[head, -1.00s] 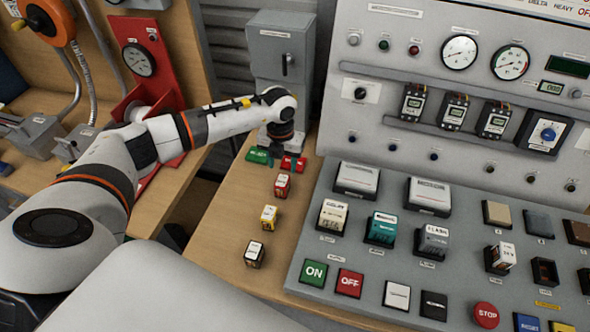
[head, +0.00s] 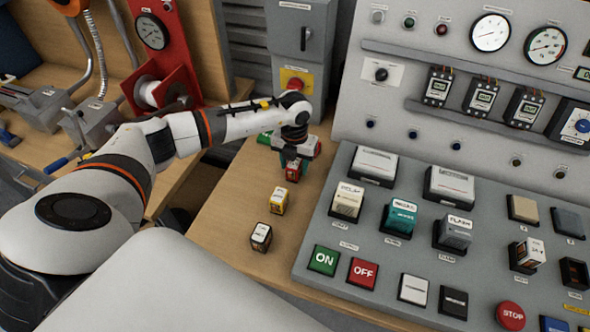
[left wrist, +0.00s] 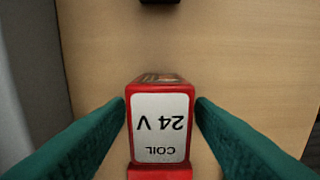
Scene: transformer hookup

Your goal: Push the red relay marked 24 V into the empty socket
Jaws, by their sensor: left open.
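The red relay (head: 292,173) stands on the wooden table left of the sloped panel, partly hidden under my left gripper (head: 291,165). In the left wrist view the red relay (left wrist: 160,125) shows a white label reading COIL 24 V, upside down. The green fingers of my left gripper (left wrist: 160,120) are open, one on each side of the relay. An empty dark socket (head: 574,272) sits at the right of the panel, beside a socket holding a white-labelled relay (head: 528,254). My right gripper is not in view.
A yellow relay (head: 278,200) and a dark relay with a white top (head: 261,236) stand nearer on the table. The panel (head: 320,226) carries buttons and several raised modules. A grey cabinet (head: 297,45) stands behind my gripper.

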